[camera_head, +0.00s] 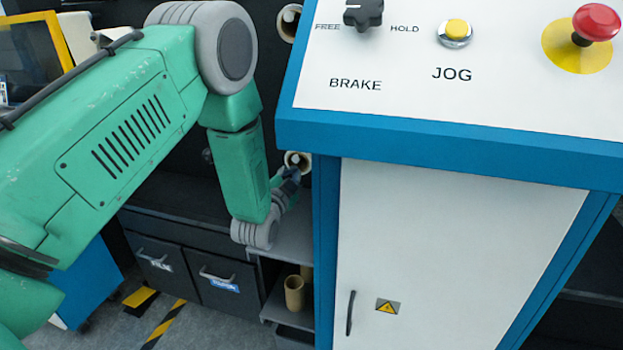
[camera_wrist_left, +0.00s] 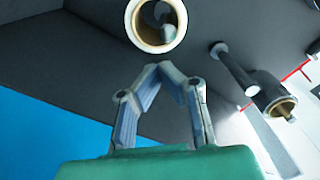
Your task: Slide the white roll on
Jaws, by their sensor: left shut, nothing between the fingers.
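A white roll (camera_wrist_left: 157,48) with a tan core shows end-on at the top of the left wrist view. A grey shaft end shows inside its core. In the head view, a white roll end (camera_head: 304,158) shows low beside the blue cabinet edge, just above my left gripper (camera_head: 289,180); it looks like the same roll. In the left wrist view my left gripper (camera_wrist_left: 161,70) is shut and empty, its fingertips just below the roll's rim. I cannot tell whether they touch it. My right gripper is not in view.
A control cabinet (camera_head: 450,250) with brake knob, jog button and red stop button stands close on the right. Another roll end (camera_head: 289,20) is higher up. A tan tube (camera_head: 294,293) stands on a lower shelf. A dark spindle (camera_wrist_left: 234,70) and another roll (camera_wrist_left: 272,97) are at right.

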